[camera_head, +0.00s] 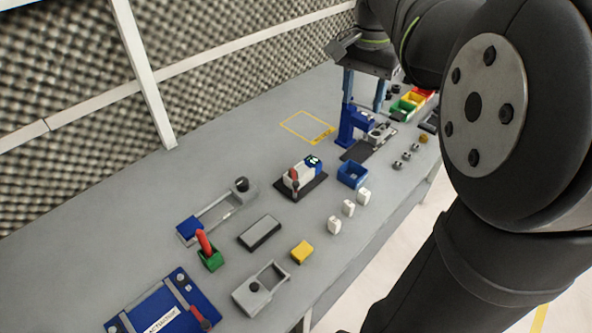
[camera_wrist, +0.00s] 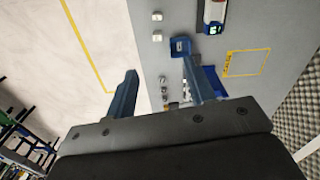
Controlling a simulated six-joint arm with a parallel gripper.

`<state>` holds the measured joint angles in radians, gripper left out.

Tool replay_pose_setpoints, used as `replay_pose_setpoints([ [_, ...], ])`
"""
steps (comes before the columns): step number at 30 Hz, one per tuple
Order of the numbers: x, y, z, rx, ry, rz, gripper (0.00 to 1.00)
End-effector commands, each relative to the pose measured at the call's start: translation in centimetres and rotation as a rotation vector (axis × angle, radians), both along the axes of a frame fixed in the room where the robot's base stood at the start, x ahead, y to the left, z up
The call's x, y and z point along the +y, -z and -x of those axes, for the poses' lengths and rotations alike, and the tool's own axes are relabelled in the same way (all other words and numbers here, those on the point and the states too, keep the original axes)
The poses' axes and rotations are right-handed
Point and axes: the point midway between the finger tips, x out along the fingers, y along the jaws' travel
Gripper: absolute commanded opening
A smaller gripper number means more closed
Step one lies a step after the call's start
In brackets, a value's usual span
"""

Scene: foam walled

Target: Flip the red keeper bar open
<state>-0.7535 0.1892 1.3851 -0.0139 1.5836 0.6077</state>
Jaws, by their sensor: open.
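Several red parts show in the head view, and I cannot tell for sure which is the keeper bar. One red lever (camera_head: 294,175) stands on a white and blue device (camera_head: 303,173) on a dark base near the table's middle. A red handle (camera_head: 204,241) rises tilted from a green block (camera_head: 211,260) at the front left. A small red piece (camera_head: 200,318) is on a blue plate at the bottom. My gripper (camera_head: 363,104) is open and empty, above the blue vise-like fixture, far from these parts. Its blue fingers show in the wrist view (camera_wrist: 160,66).
The blue fixture (camera_head: 350,126) stands below my gripper. A blue bin (camera_head: 352,175), white blocks (camera_head: 348,208), a yellow block (camera_head: 302,252) and a grey slotted bracket (camera_head: 262,287) lie on the table. A foam wall (camera_head: 60,110) runs behind.

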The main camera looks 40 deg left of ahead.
Motion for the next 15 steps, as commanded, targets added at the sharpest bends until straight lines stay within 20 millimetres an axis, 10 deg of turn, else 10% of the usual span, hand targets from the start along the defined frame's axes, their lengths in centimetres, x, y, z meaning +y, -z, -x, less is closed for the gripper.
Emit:
replay_pose_setpoints([
  [7,6.3,4.0,2.0,0.027,-0.512,0.080,0.00],
  [15,13.1,8.9,6.0,0.084,-1.129,0.174,0.00],
])
